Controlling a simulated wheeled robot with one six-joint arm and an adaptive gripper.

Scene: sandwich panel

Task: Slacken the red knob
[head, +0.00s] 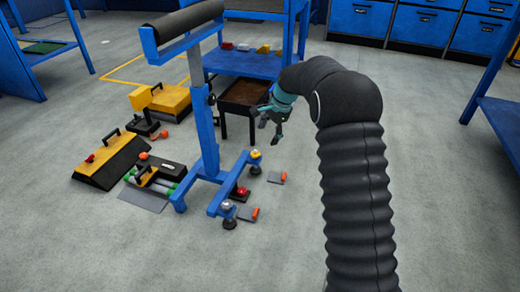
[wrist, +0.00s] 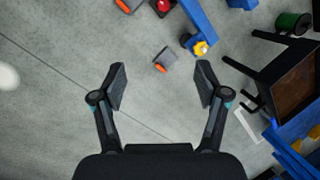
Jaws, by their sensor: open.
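A red knob (head: 241,191) sits low at the base of the blue roller stand (head: 208,135), between the stand's two short front feet. In the wrist view a red round knob (wrist: 163,5) shows at the top edge, partly cut off, on a dark part. My gripper (head: 270,128) hangs in the air behind and right of the stand, clear of the knob.
A yellow knob (head: 256,155) and a pale knob (head: 226,206) top the stand's foot ends. Small grey plates with orange ends (head: 277,177) lie on the floor nearby. A dark-topped bin (head: 244,97) and blue bench (head: 245,63) stand behind. Black and yellow wedges (head: 110,158) lie left.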

